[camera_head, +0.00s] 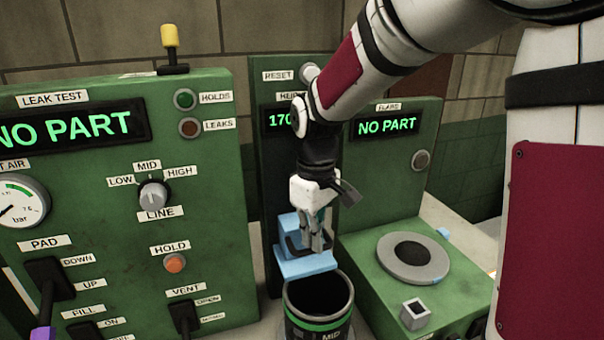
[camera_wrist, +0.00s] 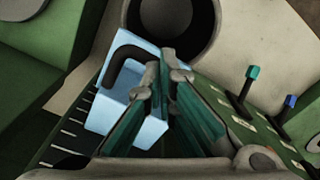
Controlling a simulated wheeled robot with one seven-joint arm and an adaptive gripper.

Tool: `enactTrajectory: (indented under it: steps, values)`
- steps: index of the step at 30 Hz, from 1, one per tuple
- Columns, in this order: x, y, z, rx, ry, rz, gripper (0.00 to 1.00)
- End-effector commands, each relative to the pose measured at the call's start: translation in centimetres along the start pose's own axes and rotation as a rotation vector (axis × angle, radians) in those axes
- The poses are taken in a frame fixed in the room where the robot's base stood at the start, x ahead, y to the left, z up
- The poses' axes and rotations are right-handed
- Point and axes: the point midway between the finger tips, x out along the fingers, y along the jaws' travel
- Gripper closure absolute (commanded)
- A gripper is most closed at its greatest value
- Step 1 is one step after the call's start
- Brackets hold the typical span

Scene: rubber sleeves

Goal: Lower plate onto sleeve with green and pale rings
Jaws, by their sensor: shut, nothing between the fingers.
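The sleeve (camera_head: 318,308) is a dark open-topped cylinder standing upright, with a green ring, a thin pale edge and a MID label; the frame cuts off its lower part. Its dark round mouth (camera_wrist: 176,18) is at the top of the wrist view. The light blue plate (camera_head: 306,265) is part of a blue block with a black handle (camera_wrist: 128,55), on the column marked for height. In the head view it shows just behind the sleeve's mouth; the gap between them is unclear. My gripper (camera_head: 316,243) is shut and empty, fingers down beside the handle (camera_wrist: 163,75).
A large green leak-test panel (camera_head: 120,240) with knobs and levers stands close on the left, reading NO PART. A green flare station (camera_head: 440,262) with a grey ring (camera_head: 413,257) is on the right, also reading NO PART. The height display (camera_head: 281,120) is partly hidden by my arm.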

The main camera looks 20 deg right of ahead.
Motion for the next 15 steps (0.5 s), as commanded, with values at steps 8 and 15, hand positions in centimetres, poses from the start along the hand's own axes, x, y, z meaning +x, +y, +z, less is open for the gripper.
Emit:
enactTrajectory:
  steps: [8, 15]
  values:
    - [-2.1, -0.1, 0.1, 0.000, 0.001, 0.001, 1.00]
    - [-3.8, -0.1, 0.1, 0.000, 0.001, 0.001, 1.00]
